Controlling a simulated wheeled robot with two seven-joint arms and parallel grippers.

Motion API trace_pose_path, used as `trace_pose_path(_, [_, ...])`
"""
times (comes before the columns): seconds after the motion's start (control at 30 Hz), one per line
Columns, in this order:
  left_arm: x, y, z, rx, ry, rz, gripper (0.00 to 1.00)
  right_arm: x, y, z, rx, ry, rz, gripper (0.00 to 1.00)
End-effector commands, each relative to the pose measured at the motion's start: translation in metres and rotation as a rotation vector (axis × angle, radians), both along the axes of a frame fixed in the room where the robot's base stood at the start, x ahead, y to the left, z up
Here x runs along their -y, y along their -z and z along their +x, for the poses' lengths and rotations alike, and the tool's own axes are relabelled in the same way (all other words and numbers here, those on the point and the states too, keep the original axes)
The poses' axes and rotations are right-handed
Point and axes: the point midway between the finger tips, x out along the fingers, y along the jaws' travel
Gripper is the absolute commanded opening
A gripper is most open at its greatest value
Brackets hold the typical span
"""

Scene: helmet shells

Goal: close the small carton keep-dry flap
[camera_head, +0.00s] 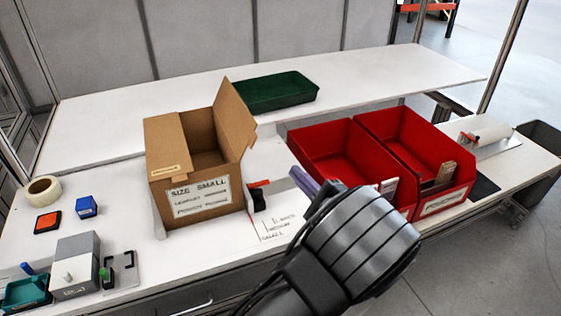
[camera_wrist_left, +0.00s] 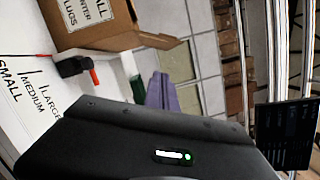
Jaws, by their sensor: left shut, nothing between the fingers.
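A small brown carton (camera_head: 198,196) marked SIZE SMALL stands on the white bench. Its left flap (camera_head: 167,140) lies over the left part of the top. Its right flap (camera_head: 233,117) stands up and leans outward, and the top between them is open. The carton shows upper left in the left wrist view (camera_wrist_left: 105,35), partly cut off. My left gripper (camera_head: 304,182), with purple fingers, is shut and empty, to the right of the carton and apart from it. The fingers also show in the left wrist view (camera_wrist_left: 163,93). My right gripper is not in view.
Two red bins (camera_head: 350,150) stand close to the right of my left gripper. A green tray (camera_head: 275,92) lies behind the carton. A black-and-red item (camera_head: 258,195) stands beside the carton. Tape (camera_head: 43,190) and small blocks lie left. The bench behind is mostly clear.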

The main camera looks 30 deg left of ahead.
Motion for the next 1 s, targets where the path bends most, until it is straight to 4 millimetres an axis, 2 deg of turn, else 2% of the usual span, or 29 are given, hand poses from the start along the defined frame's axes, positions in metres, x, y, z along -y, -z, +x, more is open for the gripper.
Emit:
trace_pose_path(0.27, [-0.033,-0.006,0.012,0.000,-0.005,0.000,0.00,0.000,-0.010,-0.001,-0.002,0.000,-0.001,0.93])
trace_pose_path(0.57, [-0.089,-0.013,0.036,-0.001,-0.004,0.000,0.00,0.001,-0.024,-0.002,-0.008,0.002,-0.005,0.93])
trace_pose_path(0.8, [-0.104,-0.028,0.013,-0.002,-0.001,-0.003,0.00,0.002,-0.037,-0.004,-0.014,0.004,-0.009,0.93])
trace_pose_path(1.0, [-0.108,-0.030,0.007,-0.001,0.000,-0.001,0.00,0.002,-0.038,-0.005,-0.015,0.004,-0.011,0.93])
